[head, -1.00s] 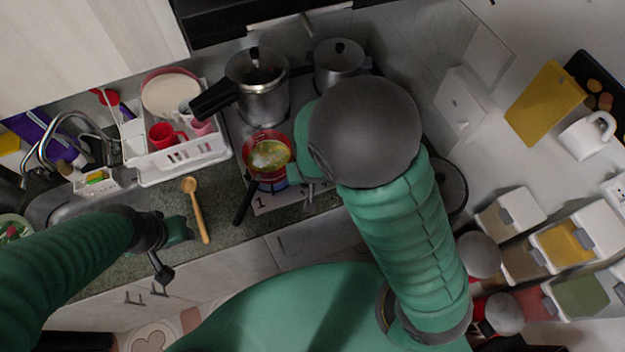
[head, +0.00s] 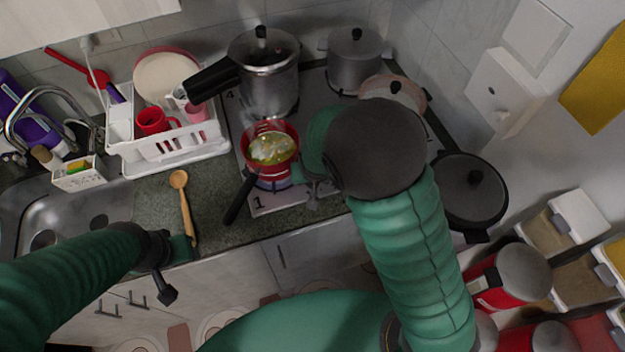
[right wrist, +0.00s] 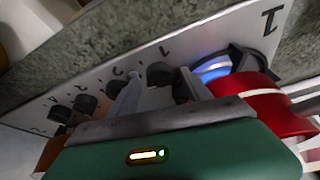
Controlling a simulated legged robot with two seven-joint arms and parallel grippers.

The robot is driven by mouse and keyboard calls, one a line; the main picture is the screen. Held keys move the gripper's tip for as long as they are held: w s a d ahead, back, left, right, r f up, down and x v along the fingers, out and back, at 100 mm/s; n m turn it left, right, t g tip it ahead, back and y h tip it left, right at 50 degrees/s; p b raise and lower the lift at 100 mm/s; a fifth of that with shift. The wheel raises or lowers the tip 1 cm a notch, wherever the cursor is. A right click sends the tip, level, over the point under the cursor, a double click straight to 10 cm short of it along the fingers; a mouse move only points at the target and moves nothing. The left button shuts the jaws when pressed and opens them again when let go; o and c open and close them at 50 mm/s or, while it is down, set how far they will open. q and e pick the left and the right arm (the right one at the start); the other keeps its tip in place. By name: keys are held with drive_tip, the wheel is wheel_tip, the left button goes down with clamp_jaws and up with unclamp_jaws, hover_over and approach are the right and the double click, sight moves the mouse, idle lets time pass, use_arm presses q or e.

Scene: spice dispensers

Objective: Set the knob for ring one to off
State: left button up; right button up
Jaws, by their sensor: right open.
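The knob for ring one (right wrist: 160,75) is a dark round knob under a printed "1" on the light stove panel (right wrist: 130,60) in the right wrist view. My right gripper (right wrist: 163,88) is open, with one finger on each side of this knob; I cannot tell if they touch it. In the head view this gripper (head: 308,188) is at the stove's front edge, and my arm partly hides the knobs. A blue flame (right wrist: 213,68) burns on ring one, under the red pan (right wrist: 250,95). My left gripper (head: 180,247) hangs by the counter's front edge, its jaws unclear.
The other knobs (right wrist: 86,103) stand in a row to the left in the right wrist view. The red pan (head: 270,160) holds food, its dark handle pointing forward. A pressure cooker (head: 265,75) stands behind it. A wooden spoon (head: 185,205) lies on the counter left of the stove.

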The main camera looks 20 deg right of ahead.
drive_tip(key=shift+r, duration=0.1)
clamp_jaws()
idle(0.3)
